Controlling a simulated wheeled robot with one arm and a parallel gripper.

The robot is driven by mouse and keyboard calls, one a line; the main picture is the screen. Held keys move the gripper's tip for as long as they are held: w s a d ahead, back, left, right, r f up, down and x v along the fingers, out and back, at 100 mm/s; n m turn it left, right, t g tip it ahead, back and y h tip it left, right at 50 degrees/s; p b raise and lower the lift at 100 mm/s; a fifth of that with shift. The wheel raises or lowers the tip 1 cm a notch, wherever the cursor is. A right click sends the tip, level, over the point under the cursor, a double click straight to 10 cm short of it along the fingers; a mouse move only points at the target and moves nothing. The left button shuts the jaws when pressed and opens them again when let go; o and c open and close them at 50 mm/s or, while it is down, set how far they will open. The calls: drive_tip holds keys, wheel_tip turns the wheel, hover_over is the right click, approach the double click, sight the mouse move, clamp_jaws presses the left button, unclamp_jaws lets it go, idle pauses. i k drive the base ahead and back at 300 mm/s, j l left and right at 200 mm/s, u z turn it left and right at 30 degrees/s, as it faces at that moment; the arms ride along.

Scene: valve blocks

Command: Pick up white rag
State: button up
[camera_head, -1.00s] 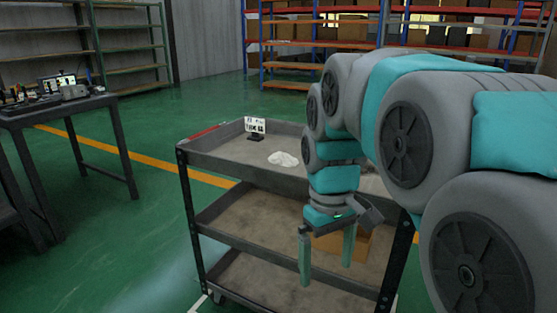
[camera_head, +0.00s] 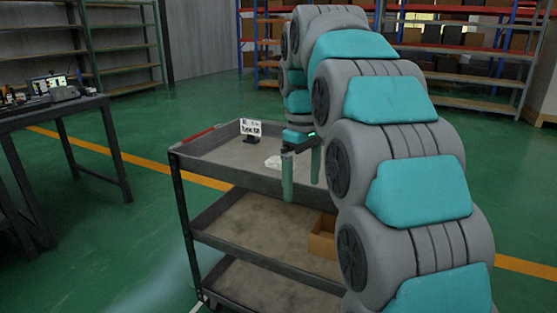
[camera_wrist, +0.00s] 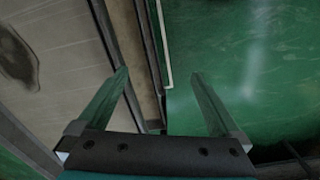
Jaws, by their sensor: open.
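The white rag (camera_head: 273,162) lies crumpled on the top shelf of the grey cart (camera_head: 205,165) in the head view. Part of it is hidden behind my gripper. My gripper (camera_head: 302,190) is open and empty, with its fingers pointing down. It shows at the front edge of the top shelf, a little right of the rag in the picture. In the wrist view, the two spread fingers of my gripper (camera_wrist: 159,75) have nothing between them but the cart's edge and the floor. The rag is not in the wrist view.
A small white sign (camera_head: 250,128) on a dark stand is on the top shelf behind the rag. A red-handled object (camera_head: 198,134) lies along the left rim. A cardboard box (camera_head: 322,238) sits on the middle shelf. A cluttered table (camera_head: 60,108) stands at the left.

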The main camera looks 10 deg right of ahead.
sight(274, 162)
drive_tip(key=i, duration=0.9)
